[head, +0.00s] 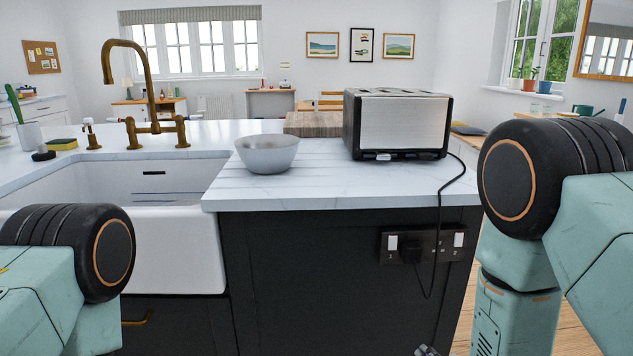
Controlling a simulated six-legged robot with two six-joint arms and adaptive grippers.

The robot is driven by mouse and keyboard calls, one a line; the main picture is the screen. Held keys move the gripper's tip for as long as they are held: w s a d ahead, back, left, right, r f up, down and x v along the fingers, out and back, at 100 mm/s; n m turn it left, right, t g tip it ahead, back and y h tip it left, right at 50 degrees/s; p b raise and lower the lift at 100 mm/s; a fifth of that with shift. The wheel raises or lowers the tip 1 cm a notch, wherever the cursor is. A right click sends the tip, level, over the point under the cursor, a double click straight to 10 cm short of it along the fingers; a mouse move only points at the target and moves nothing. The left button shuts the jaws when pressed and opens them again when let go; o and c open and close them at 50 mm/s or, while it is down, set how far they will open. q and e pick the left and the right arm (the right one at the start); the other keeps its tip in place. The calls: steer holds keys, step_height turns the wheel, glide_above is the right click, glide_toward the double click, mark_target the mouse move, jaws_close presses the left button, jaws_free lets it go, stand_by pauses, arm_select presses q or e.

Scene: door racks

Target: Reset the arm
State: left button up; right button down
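My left arm comes in at the lower left, beside the white sink; its gripper is out of the picture. My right arm comes in at the right, in front of the counter's right end, and its lower link runs down out of the picture. A small grey piece at the bottom edge, right of the middle, may be the tip of my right gripper (427,350). Too little of it shows to tell whether it is open or shut. No object is seen held.
A white sink (170,245) with a brass tap (149,95) is at the left. A grey bowl (267,154) and a toaster (397,124) stand on the marble counter (330,185). The toaster's cord (438,225) hangs to a wall socket (421,244) below. Wooden floor shows at the right.

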steer(key=s+f+m+g, duration=0.3)
steer(key=s+f+g, duration=0.1)
steer(key=s, duration=0.7)
steer(key=s+d+f+m+g+p, duration=0.1)
steer(key=s+f+m+g, duration=0.2)
steer(key=s, duration=0.8)
steer(key=s+d+f+m+g+p, duration=0.1)
steer(key=s+f+m+g, duration=0.2)
steer(key=s, duration=0.8)
step_height(320, 180, down, 2)
steer(key=shift+f+g, duration=0.2)
steer(key=shift+g, duration=1)
